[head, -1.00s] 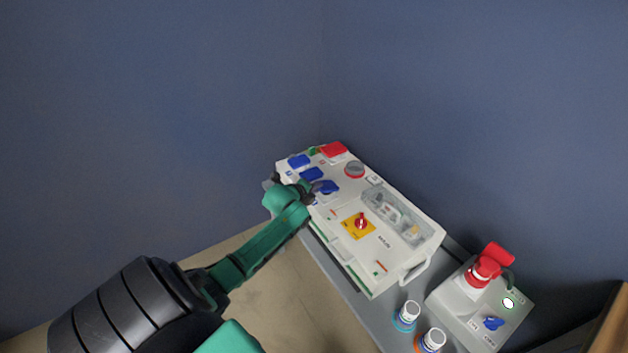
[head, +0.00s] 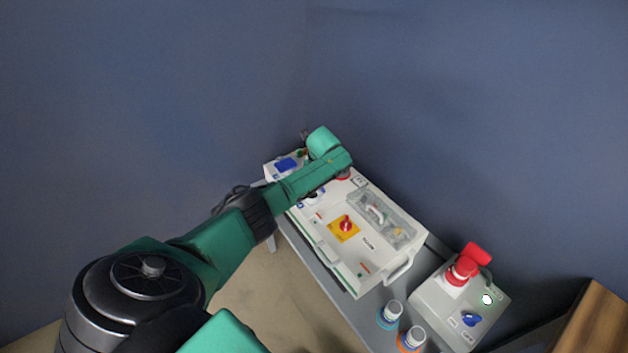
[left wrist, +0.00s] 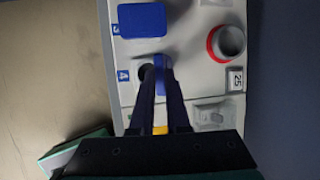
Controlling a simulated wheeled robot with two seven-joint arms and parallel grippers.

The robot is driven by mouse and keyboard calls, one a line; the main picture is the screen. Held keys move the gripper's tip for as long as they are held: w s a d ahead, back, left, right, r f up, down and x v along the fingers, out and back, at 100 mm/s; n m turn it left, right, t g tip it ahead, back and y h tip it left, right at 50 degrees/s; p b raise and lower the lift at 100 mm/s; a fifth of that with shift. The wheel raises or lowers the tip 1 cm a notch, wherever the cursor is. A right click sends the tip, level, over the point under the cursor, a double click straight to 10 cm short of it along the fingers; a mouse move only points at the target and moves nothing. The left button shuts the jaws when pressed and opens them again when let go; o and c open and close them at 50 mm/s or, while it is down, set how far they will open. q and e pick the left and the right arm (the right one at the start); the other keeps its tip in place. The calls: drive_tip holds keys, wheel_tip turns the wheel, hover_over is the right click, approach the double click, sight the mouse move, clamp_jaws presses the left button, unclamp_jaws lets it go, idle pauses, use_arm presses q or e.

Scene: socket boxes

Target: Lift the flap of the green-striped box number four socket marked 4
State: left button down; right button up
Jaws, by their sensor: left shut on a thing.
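The white box (head: 385,258) with the yellow switch plate stands on a grey bench. In the left wrist view a blue label 4 (left wrist: 122,75) marks a socket whose dark round opening (left wrist: 145,71) shows partly. Its blue flap (left wrist: 161,68) looks narrow, seen nearly edge-on as if raised, right of the opening. My left gripper (left wrist: 156,76) is shut on this flap; its dark fingers partly hide the flap and socket. In the head view my green left arm reaches over the box's far end and hides much of this area. My right gripper is out of view.
A shut blue flap (left wrist: 142,20) lies beyond socket 4. A red-ringed round part (left wrist: 228,42) is to the right. A smaller grey box (head: 432,305) with a red plug and two bottles (head: 390,313) stand at the near right. Walls rise behind the bench.

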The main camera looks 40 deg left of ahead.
use_arm(q)
drive_tip(key=shift+w+d+f+g, duration=0.1)
drive_tip(key=shift+w+d+g, duration=0.1)
drive_tip(key=shift+g, duration=0.1)
drive_tip(key=c, duration=0.9)
unclamp_jaws()
drive_tip(key=shift+d+r, duration=0.15)
drive_tip(key=shift+r, duration=0.45)
drive_tip(key=p+v, duration=0.1)
drive_tip(key=v, duration=1.2)
drive_tip(key=shift+d+r+p, duration=0.15)
drive_tip(key=shift+d+p, duration=0.05)
drive_tip(key=shift+p, duration=0.1)
